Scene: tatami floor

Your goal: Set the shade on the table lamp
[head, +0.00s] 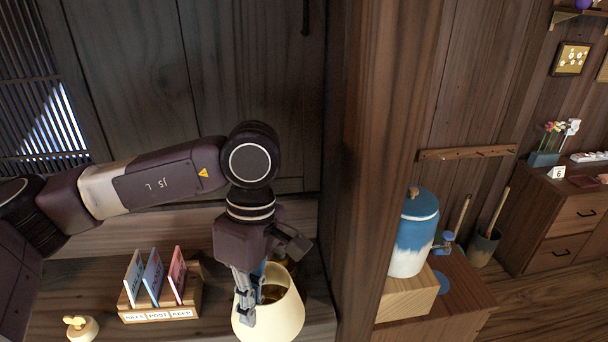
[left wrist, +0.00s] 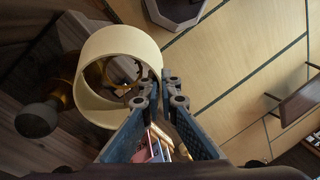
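The cream lampshade (head: 270,317) is at the bottom centre of the head view, above the wooden surface. My left gripper (head: 245,305) reaches down to its left wall, with the fingers nearly together at the rim. In the left wrist view, the shade (left wrist: 112,42) is a wide open ring, its near wall between the fingertips (left wrist: 160,92). Brass and dark parts (left wrist: 125,70) show through the shade. A brass piece with a dark round knob (left wrist: 37,120) shows beside it, probably the lamp. I cannot tell whether shade and lamp touch. My right gripper is out of view.
A card holder (head: 160,313) with several upright cards and a small cream knobbed object (head: 80,328) stand left of the shade. A thick wooden post (head: 365,170) rises close on the right. Beyond it, a blue-and-white jar (head: 412,235) stands on a wooden box (head: 405,297).

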